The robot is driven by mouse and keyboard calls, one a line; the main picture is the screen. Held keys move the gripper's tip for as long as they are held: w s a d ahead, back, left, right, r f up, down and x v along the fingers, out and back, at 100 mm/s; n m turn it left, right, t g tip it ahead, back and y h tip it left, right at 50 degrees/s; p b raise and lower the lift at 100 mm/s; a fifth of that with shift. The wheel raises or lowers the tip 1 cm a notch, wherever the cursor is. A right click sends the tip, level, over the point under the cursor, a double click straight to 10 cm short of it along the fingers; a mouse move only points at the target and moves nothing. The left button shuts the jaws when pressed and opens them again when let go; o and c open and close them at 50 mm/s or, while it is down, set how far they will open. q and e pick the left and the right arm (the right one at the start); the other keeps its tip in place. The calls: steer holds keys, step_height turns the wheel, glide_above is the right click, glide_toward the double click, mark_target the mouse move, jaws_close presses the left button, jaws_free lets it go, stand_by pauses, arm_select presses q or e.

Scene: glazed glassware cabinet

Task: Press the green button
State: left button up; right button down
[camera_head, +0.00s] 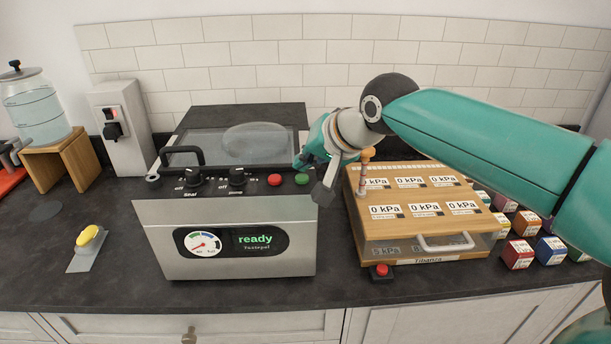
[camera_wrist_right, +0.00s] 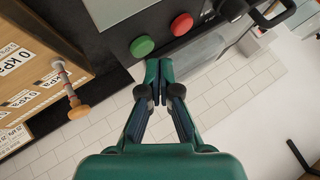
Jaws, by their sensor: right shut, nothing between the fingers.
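The green button (camera_head: 302,179) sits at the right end of the dark top strip of a steel machine (camera_head: 165,240). In the right wrist view the green button (camera_wrist_right: 142,47) is round and lies just beyond the fingertips, beside a red button (camera_wrist_right: 181,24). My right gripper (camera_head: 303,161) is shut and empty, close to the green button in the head view. Its closed fingers (camera_wrist_right: 157,76) point toward the buttons. I cannot tell whether they touch the green button. My left gripper is not in view.
The machine has knobs, a black handle and a display reading "ready". To the right stands a wooden case (camera_head: 405,236) with several "0 kPa" labels and a peg. A small red button (camera_head: 381,271) lies before it.

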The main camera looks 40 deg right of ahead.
mark_target(305, 178)
steer(key=shift+f, duration=0.2)
stand_by(0.4)
steer(key=shift+w+f+b, duration=0.1)
steer(key=shift+f+b, duration=0.1)
steer(key=shift+b, duration=0.15)
steer(key=shift+f+b, duration=0.4)
steer(key=shift+f, duration=0.05)
stand_by(0.8)
steer(key=shift+r, duration=0.1)
steer(key=shift+r+p, duration=0.75)
steer(key=shift+r, duration=0.05)
step_height(305, 178, up, 5)
steer(key=p, duration=0.4)
stand_by(0.7)
